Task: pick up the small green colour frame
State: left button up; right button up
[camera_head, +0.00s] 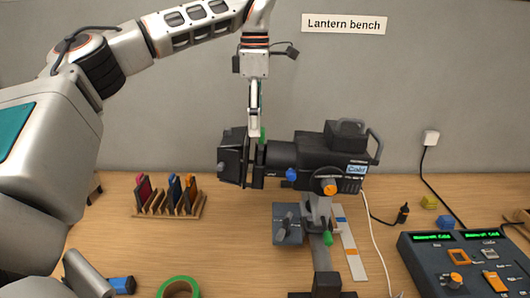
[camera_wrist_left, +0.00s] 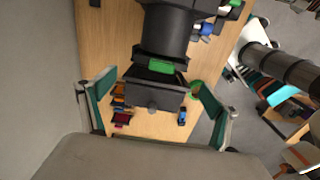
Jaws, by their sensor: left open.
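The small green colour frame (camera_head: 263,134) shows as a green tab at the top of the front slot of the black lantern (camera_head: 285,158). The rest of it is hidden inside the lantern's front. In the left wrist view the green tab (camera_wrist_left: 161,66) lies close to the line between my fingertips. My left gripper (camera_head: 254,125) points down just above the lantern's front. Its fingers (camera_wrist_left: 153,79) are open and spread to either side, with nothing held. I cannot tell whether they touch the lantern.
A wooden rack (camera_head: 170,212) with red, blue and orange frames stands left on the table. Green tape (camera_head: 178,287) and a blue item (camera_head: 122,284) lie in front. A fader console (camera_head: 470,265) is at right. The lantern's stand and cable take up the middle.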

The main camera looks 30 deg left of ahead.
aim_at(260, 141)
pick_arm(q)
jog(key=shift+w+d+f, duration=0.15)
jog(key=shift+d+f, duration=0.05)
jog(key=shift+f, duration=1.4)
jog(key=shift+w+d+f, duration=0.1)
jog(key=shift+d+f, duration=0.05)
jog(key=shift+f, duration=1.4)
jog(key=c, duration=1.1)
